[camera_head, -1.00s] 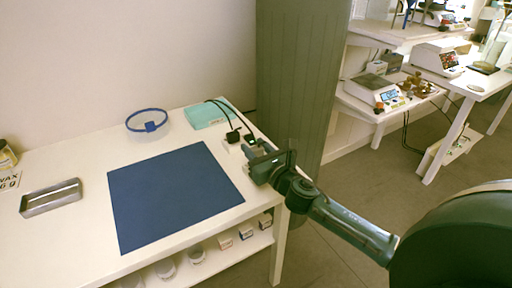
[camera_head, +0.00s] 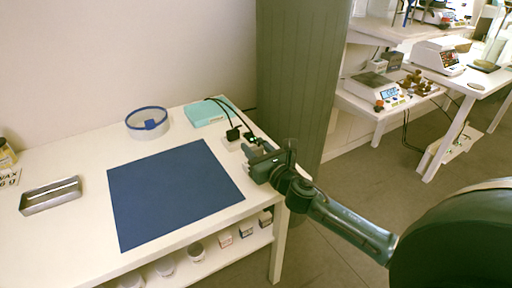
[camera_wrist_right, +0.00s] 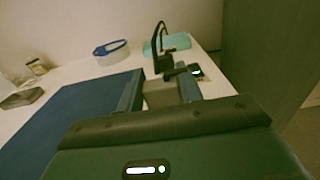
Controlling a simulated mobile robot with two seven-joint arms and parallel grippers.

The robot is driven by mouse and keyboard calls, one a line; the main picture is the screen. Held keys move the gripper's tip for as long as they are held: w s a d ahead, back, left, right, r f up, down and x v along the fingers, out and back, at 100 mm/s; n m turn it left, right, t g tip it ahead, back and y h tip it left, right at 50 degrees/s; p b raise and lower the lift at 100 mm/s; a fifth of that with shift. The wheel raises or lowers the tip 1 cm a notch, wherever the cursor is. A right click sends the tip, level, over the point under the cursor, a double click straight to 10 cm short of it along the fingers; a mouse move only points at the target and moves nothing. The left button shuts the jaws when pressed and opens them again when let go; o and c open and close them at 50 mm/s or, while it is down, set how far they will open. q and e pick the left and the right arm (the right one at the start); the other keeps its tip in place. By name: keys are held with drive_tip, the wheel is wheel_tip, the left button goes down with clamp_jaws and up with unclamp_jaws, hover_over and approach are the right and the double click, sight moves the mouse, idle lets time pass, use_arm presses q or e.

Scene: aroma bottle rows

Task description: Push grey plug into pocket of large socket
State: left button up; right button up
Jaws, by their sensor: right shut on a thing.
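My right gripper (camera_head: 259,155) is low over the table's right back corner. In the right wrist view my right gripper (camera_wrist_right: 160,90) has its fingers apart with a grey block between them, which I take to be the grey plug (camera_wrist_right: 160,97). It is shut on this block. Just beyond the fingertips is a pale socket block (camera_head: 232,145), with a black plug (camera_head: 233,134) at it. A second black plug (camera_head: 249,137) with a small light is to its right. The fingers partly hide the grey plug's front end, so I cannot tell whether it touches the socket. My left gripper is not in view.
A blue mat (camera_head: 175,195) covers the table's middle. A blue-rimmed clear bowl (camera_head: 147,124) and a teal box (camera_head: 208,112) stand at the back. A metal tray (camera_head: 50,196) lies left. A green panel (camera_head: 300,80) rises behind the right corner. Black cables arch over the plugs.

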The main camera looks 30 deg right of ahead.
idle(1.1)
drive_tip(key=shift+f, duration=0.1)
drive_tip(key=shift+f+b, duration=0.35)
drive_tip(key=shift+f, duration=0.3)
drive_tip(key=shift+f+b, duration=0.6)
drive_tip(key=shift+f, duration=0.1)
drive_tip(key=o, duration=1)
drive_tip(key=shift+c, duration=0.2)
drive_tip(key=shift+o, duration=0.4)
